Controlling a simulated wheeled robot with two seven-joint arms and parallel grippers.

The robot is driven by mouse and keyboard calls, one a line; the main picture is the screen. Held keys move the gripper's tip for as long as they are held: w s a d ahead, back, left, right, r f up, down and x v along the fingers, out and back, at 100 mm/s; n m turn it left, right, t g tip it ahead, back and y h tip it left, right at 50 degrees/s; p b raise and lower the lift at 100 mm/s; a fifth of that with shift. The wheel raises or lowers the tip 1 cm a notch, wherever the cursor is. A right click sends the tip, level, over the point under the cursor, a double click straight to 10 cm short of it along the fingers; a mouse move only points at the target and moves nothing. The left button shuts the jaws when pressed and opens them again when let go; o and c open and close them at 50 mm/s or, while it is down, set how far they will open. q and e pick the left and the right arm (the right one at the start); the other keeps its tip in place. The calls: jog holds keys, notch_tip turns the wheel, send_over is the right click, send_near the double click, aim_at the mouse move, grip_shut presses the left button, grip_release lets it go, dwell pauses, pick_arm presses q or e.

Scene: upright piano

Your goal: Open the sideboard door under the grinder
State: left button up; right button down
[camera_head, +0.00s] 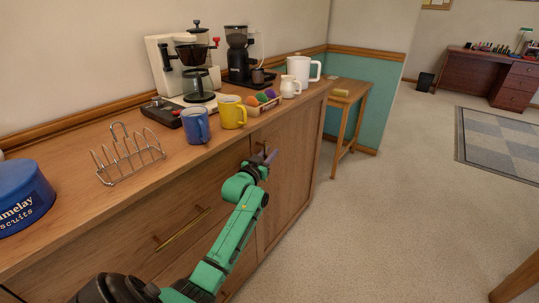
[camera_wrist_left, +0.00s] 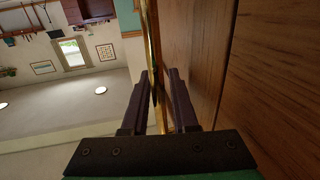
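The black grinder (camera_head: 237,58) stands at the back of the wooden sideboard (camera_head: 75,222). The sideboard door (camera_head: 290,165) in the front below it looks shut. My left gripper (camera_head: 266,157), on its green arm, is at the upper left part of this door. In the left wrist view its two dark fingers (camera_wrist_left: 157,90) stand on either side of a thin brass handle (camera_wrist_left: 150,35), with a narrow gap between them. The fingers look open around the handle; firm contact is not visible. The wood front (camera_wrist_left: 240,60) is close on the right. My right gripper is not in view.
A toast rack (camera_head: 128,158) and blue tin (camera_head: 22,195) are further left. Carpet (camera_head: 375,220) before the door is clear.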

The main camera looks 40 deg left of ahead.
pick_arm(q)
grip_shut()
dwell(1.4)
